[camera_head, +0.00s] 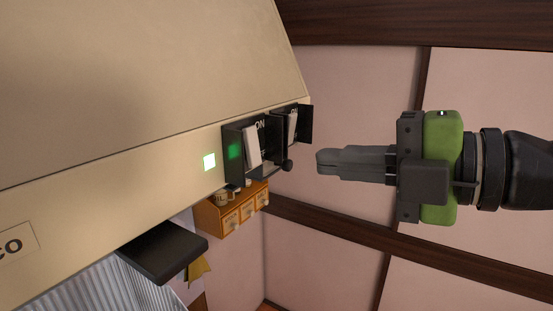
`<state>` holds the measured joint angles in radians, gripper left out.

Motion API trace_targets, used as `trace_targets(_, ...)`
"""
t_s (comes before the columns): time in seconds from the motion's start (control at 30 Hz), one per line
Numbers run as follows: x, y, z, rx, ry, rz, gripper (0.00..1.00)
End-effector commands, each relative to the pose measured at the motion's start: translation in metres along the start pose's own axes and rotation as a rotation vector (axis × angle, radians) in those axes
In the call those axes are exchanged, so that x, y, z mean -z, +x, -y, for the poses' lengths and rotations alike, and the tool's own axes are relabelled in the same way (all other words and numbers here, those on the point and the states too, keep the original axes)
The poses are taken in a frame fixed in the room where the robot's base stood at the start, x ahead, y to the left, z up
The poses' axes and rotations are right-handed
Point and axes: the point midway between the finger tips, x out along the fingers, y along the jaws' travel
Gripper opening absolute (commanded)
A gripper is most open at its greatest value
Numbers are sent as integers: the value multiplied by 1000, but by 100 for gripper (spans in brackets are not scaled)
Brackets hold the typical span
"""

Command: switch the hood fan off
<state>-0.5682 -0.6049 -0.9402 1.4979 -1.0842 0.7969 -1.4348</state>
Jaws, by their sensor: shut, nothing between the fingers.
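The beige range hood (130,90) fills the left of the view, which is tilted. On its front edge sit two black switch housings with pale rockers. The nearer switch (252,147) shows part of an "ON" label and a green glow beside its rocker. The farther switch (292,127) also shows "ON". Which switch works the fan I cannot tell. My gripper (318,161) is shut and empty, pointing left, just right of the switches and apparently apart from them.
A dark block (163,252) juts out under the hood. Pink wall panels with dark beams lie behind my gripper.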

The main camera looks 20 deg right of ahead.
Motion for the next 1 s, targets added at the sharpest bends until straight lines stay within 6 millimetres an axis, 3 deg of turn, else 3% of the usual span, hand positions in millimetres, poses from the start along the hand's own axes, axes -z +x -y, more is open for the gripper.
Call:
trace_targets(0.2,0,49,2,5,2,1,0)
trace_targets(0.4,0,78,0,2,1,1,0)
trace_targets(1.0,0,89,7,-47,-1,-1,0)
